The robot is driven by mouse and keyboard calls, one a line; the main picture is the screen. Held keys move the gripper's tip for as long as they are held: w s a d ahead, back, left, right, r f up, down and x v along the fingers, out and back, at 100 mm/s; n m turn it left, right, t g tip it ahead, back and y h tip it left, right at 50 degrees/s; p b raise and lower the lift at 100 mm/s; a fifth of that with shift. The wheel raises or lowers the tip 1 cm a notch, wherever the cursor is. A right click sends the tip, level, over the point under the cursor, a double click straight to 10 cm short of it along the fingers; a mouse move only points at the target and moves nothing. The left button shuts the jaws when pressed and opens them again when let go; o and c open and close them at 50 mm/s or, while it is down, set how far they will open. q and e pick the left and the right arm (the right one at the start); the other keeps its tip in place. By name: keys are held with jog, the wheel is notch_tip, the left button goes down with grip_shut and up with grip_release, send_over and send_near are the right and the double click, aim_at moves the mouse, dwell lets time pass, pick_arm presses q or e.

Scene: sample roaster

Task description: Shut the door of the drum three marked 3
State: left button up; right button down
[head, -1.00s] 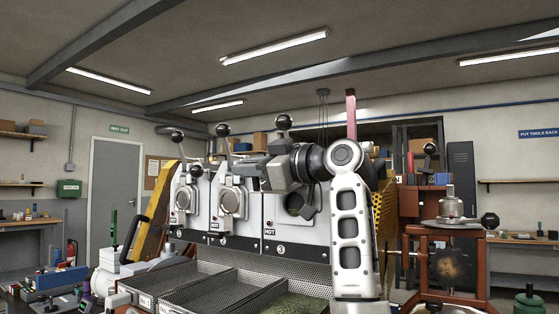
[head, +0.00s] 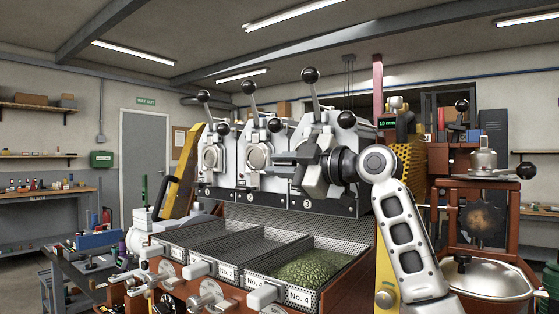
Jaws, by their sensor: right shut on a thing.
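The roaster front has drums side by side. Drum three, marked 3 (head: 307,203), is at the right, with its black-ball lever (head: 310,74) standing up above it. My right gripper (head: 288,158) is in front of drum three, its fingers pointing left. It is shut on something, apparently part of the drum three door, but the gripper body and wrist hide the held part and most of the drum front. I cannot tell how far the door stands open. My left gripper is not in view.
Drum one (head: 213,155) and drum two (head: 258,156) lie to the left, with their own ball levers. Metal trays stand below, the nearest holding green beans (head: 308,269). A pan with a lid (head: 487,277) stands at the right.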

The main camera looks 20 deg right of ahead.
jog(key=shift+f, duration=0.2)
jog(key=c, duration=1.3)
grip_release()
jog(key=shift+r, duration=0.15)
jog(key=shift+r, duration=0.25)
notch_tip(320, 180, up, 3)
jog(key=shift+p, duration=0.3)
jog(key=s+a+r, duration=0.1)
jog(key=s+r, duration=0.2)
jog(key=s, duration=0.1)
jog(key=s+a+r, duration=0.2)
jog(key=s+r, duration=0.1)
jog(key=s, duration=0.1)
jog(key=s+a+r+b, duration=0.1)
jog(key=s+a+r, duration=0.1)
jog(key=s, duration=0.3)
jog(key=shift+r, duration=0.65)
